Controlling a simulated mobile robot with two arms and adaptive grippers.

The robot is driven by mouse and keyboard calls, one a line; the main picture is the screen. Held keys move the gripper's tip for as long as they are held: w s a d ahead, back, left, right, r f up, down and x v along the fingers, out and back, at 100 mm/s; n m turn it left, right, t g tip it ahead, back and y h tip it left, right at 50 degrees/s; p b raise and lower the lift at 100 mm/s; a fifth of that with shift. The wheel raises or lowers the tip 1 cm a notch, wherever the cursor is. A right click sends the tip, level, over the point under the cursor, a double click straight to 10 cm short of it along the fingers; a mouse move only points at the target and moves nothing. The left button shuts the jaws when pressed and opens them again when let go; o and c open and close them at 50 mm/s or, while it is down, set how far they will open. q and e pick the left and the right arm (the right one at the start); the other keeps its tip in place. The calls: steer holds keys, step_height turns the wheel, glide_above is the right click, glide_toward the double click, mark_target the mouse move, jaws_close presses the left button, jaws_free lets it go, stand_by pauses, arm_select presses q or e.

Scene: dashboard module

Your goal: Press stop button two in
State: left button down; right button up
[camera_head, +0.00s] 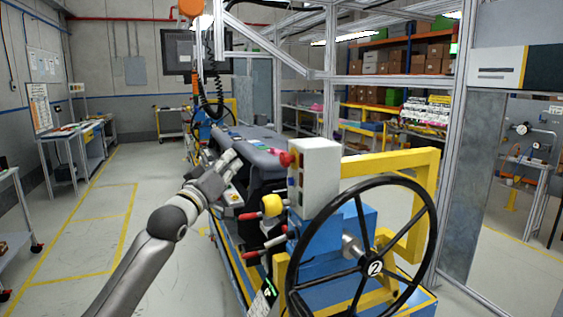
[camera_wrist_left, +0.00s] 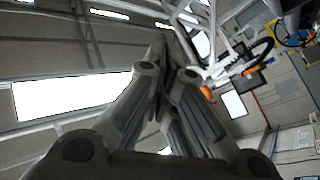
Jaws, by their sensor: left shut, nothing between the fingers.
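A red round button (camera_head: 285,158) sticks out from the left side of a white box (camera_head: 317,170), behind a large black handwheel (camera_head: 433,222) whose hub carries the number 2. I take it as stop button two; its own label cannot be read. My left gripper (camera_head: 232,160) is in the middle of the head view, left of the red button and apart from it in the picture, over the dark dashboard part. It is shut and empty. Its fingers come together in the left wrist view (camera_wrist_left: 163,62), pointing toward the ceiling area. My right gripper is not in view.
A yellow knob (camera_head: 272,205) and red-tipped levers (camera_head: 249,216) stick out below the button. The dark dashboard (camera_head: 255,138) lies behind my gripper. A yellow frame (camera_head: 400,162) stands right of the white box. The floor at the left (camera_head: 90,265) is clear.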

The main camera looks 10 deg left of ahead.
mark_target(283, 160)
arm_select(q)
steer(key=w+d, duration=0.5)
steer(key=d, duration=0.2)
steer(key=shift+d+b, duration=0.15)
steer(key=shift+b, duration=0.25)
steer(key=shift+d, duration=0.1)
stand_by(1.3)
steer(key=shift+w+d, duration=0.2)
steer(key=shift+d, duration=0.05)
